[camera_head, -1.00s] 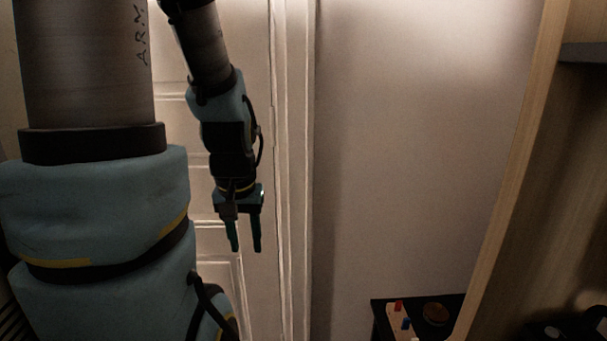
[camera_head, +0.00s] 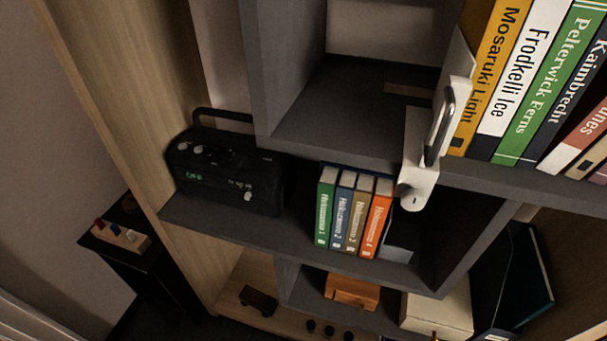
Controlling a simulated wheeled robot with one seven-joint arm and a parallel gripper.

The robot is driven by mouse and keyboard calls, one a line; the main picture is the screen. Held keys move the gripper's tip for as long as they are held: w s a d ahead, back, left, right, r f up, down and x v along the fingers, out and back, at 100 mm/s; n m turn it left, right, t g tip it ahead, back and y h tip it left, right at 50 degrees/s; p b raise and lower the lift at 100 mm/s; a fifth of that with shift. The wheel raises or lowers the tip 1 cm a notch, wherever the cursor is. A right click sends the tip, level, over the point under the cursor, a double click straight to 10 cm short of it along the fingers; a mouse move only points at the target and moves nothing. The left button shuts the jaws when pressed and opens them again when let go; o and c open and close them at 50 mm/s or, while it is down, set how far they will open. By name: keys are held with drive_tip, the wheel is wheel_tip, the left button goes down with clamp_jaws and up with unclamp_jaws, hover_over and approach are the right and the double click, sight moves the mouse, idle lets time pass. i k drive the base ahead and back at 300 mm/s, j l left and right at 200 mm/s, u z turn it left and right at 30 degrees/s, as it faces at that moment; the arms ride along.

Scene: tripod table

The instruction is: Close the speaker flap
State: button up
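A black boxy device with a carrying handle and small pale knobs, which looks like the speaker (camera_head: 228,172), stands on the left part of a dark grey shelf. Its handle rises above its top at the back. The front face is very dark, and I cannot make out a flap or whether one is open. My gripper and arm are not in view.
Several small books (camera_head: 352,215) stand right of the speaker on the same shelf (camera_head: 310,257). A white clamp-like object (camera_head: 422,160) hangs over the upper shelf edge beside large books (camera_head: 530,80). A wooden side panel (camera_head: 130,110) borders the left. A small black table (camera_head: 150,262) stands lower left.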

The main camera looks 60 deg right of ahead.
sight(237, 162)
drive_tip(key=j+z, duration=0.1)
drive_tip(key=z, duration=0.35)
drive_tip(key=k+z, duration=0.1)
drive_tip(key=z, duration=0.4)
drive_tip(key=j+z, duration=0.1)
drive_tip(key=z, duration=0.35)
drive_tip(key=k+z, duration=0.15)
drive_tip(key=z, duration=0.3)
